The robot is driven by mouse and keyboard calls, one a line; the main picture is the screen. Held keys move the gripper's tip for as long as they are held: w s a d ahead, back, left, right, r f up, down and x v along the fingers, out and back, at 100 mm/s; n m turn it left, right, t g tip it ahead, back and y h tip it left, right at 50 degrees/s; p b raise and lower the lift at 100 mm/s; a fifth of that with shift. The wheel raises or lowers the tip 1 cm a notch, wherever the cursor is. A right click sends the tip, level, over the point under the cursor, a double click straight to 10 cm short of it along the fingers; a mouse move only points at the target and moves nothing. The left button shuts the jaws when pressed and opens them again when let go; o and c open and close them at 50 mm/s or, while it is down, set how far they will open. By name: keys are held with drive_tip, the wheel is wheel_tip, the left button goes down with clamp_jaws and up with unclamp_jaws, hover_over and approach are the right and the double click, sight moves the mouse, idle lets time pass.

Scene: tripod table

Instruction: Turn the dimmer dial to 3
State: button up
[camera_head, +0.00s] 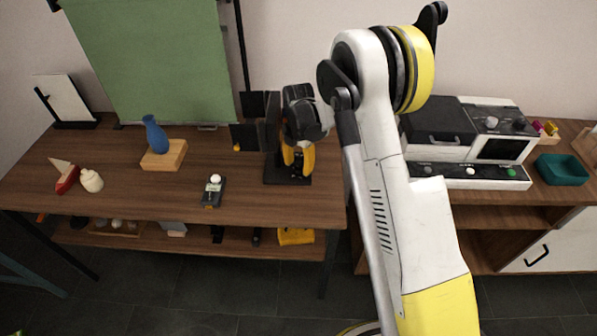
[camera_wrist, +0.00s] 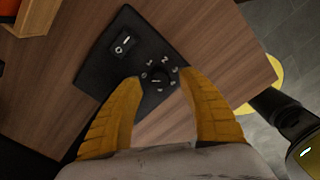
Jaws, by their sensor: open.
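The dimmer dial (camera_wrist: 158,84) is a small dark knob on a black panel (camera_wrist: 98,72), with white numerals around its far side. The 3 is at the upper right of the dial in the wrist view. A pale mark shows on the knob, but I cannot tell surely which numeral it points to. My gripper (camera_wrist: 159,77) is open, with one yellow finger on each side of the dial; contact cannot be told. In the head view my gripper (camera_head: 298,164) is over the black panel (camera_head: 272,176) on the wooden table, and the dial is hidden.
A rocker switch (camera_wrist: 123,42) is on the same panel. A small dark device with a white ball (camera_head: 213,190) and a blue vase (camera_head: 155,134) on a wooden block stand left on the table (camera_head: 120,196). A cabinet with appliances (camera_head: 462,132) stands right.

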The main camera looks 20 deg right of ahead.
drive_tip(key=shift+f, duration=0.8)
clamp_jaws()
drive_tip(key=shift+m, duration=0.3)
